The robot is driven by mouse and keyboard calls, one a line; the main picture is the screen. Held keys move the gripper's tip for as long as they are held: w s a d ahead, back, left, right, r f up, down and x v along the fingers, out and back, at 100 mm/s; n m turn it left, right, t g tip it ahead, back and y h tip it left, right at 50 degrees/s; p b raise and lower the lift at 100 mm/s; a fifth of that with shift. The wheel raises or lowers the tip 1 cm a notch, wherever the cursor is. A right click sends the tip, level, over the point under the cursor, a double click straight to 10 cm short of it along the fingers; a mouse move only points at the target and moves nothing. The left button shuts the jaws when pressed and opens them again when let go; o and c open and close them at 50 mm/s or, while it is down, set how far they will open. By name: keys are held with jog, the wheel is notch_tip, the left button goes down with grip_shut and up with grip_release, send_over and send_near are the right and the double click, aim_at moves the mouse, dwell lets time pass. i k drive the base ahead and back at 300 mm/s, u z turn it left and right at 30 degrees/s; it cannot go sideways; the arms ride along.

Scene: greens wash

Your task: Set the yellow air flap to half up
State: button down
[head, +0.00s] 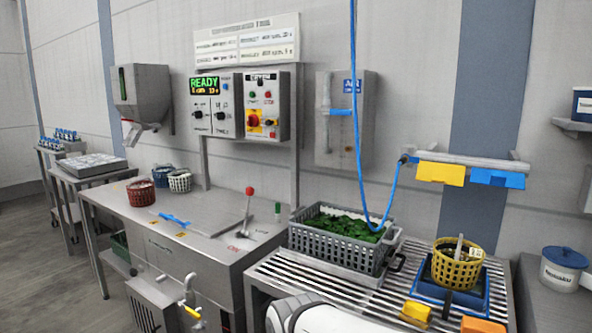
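The yellow air flap (441,173) hangs from the left part of a grey horizontal bar (470,160) on the back wall, at the right of the head view. Its face slants a little toward me, but its exact setting is hard to tell. A blue flap (497,179) hangs beside it on the same bar. The rest of the gripper is below the picture.
A yellow basket (457,267) stands in a blue tray (484,299) below the flaps. A grey crate of greens (327,258) is on the slatted rack to the left. A blue hose (357,120) hangs left of the flaps. A lidded tub (563,269) stands at the right.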

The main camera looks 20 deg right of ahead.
aim_at(442, 173)
jog(key=z, duration=0.35)
jog(key=i, duration=1.1)
jog(key=z, duration=0.65)
